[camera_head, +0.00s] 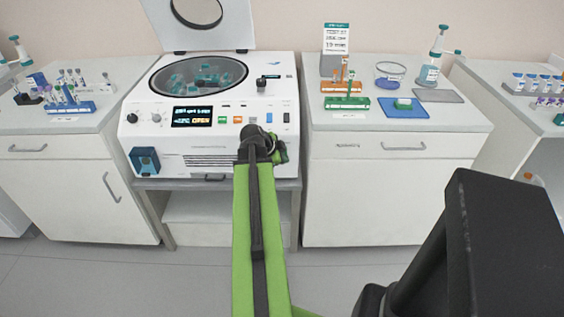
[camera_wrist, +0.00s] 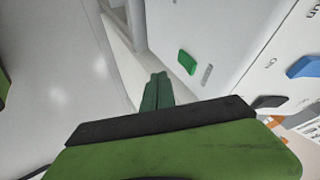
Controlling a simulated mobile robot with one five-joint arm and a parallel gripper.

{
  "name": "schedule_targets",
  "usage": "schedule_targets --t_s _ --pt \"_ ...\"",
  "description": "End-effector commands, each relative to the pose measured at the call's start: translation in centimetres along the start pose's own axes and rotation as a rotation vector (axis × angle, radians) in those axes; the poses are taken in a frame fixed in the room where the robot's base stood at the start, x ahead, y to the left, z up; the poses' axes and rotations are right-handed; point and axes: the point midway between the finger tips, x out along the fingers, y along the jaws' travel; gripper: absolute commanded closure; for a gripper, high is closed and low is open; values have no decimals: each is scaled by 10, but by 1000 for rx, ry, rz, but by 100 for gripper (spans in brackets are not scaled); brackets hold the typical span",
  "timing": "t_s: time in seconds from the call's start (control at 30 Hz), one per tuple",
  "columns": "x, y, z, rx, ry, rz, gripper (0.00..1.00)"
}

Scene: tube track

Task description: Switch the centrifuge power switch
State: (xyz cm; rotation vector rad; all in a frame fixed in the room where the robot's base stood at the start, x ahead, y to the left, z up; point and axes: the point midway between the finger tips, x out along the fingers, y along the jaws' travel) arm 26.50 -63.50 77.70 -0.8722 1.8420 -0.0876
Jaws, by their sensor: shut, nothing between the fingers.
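The white centrifuge (camera_head: 215,165) stands in the middle of the head view with its lid up, and its screen (camera_head: 192,116) reads OPEN. A blue switch (camera_head: 286,117) is at the right of its front panel; it also shows in the wrist view (camera_wrist: 304,67), near small lettering. A green part (camera_wrist: 187,62) is lower on the same face, beside a thin grey strip. I cannot tell which is the power switch. My gripper (camera_wrist: 157,90) is shut and empty, left of the green part and apparently apart from it. In the head view my arm hides the lower right front.
A dark switch (camera_head: 269,117) and coloured buttons (camera_head: 238,120) share the panel. A blue knob block (camera_head: 145,160) is at its lower left. Counters with tube racks (camera_head: 347,102) stand on both sides. The floor (camera_head: 90,272) in front is clear.

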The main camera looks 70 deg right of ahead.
Motion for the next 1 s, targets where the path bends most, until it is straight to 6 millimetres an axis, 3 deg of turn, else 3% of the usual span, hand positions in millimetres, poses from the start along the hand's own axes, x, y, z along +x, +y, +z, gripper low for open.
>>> schedule_targets --t_s 0.03,0.2,1.0 --pt "2 -12 -3 0 0 0 100" --pt "9 -26 -7 0 0 0 100" --pt "7 -34 2 -28 -14 26 100"
